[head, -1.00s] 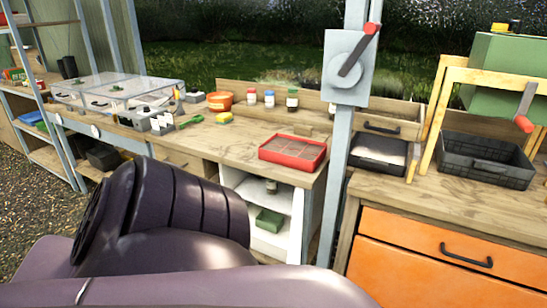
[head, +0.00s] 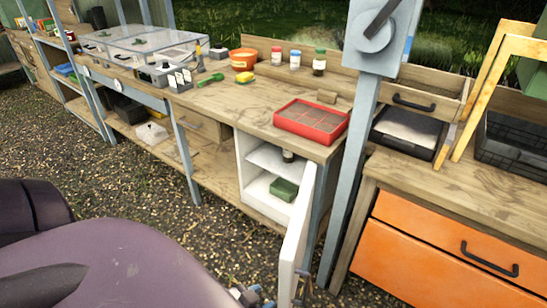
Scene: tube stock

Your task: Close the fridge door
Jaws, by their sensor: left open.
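The small white fridge (head: 247,190) stands under the wooden bench, with its front open. Its white door (head: 293,240) stands swung out toward me, seen nearly edge-on. Inside, a green box (head: 284,190) sits on the lower level and a small dark jar (head: 288,156) stands above it. My left gripper (head: 248,295) shows only in part at the bottom edge, open, just left of the door's lower end. I cannot tell whether it touches the door. A small dark part (head: 302,288) shows at the door's right side. My right gripper is not in view.
A grey post (head: 350,190) rises just right of the door. Orange drawers (head: 435,260) stand further right. A red tray (head: 312,122) lies on the bench above the fridge. Gravel floor (head: 170,215) is open to the left.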

